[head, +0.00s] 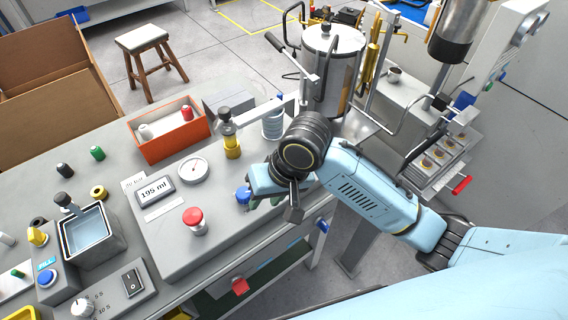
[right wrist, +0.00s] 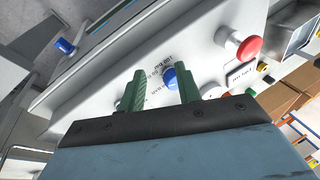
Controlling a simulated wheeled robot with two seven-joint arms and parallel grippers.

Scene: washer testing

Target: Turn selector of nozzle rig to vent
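The nozzle rig is a grey box (head: 165,240) with a display reading 195 ml, a round gauge (head: 193,170) and a red button (head: 194,219). Its blue selector knob (head: 243,195) is on the right part of the panel, partly hidden by my right gripper (head: 264,197). In the right wrist view, the blue knob (right wrist: 171,78) shows between the two green fingers of my right gripper (right wrist: 161,74), with gaps on both sides. The fingers are open and hold nothing. My left gripper is not in view.
A yellow nozzle fitting (head: 232,146) and an orange bin (head: 168,130) stand behind the panel. A water-filled tank (head: 90,232) and a rocker switch (head: 132,281) are at left. A metal cylinder (head: 333,65) stands behind my right arm. Another blue knob (right wrist: 64,46) shows in the wrist view.

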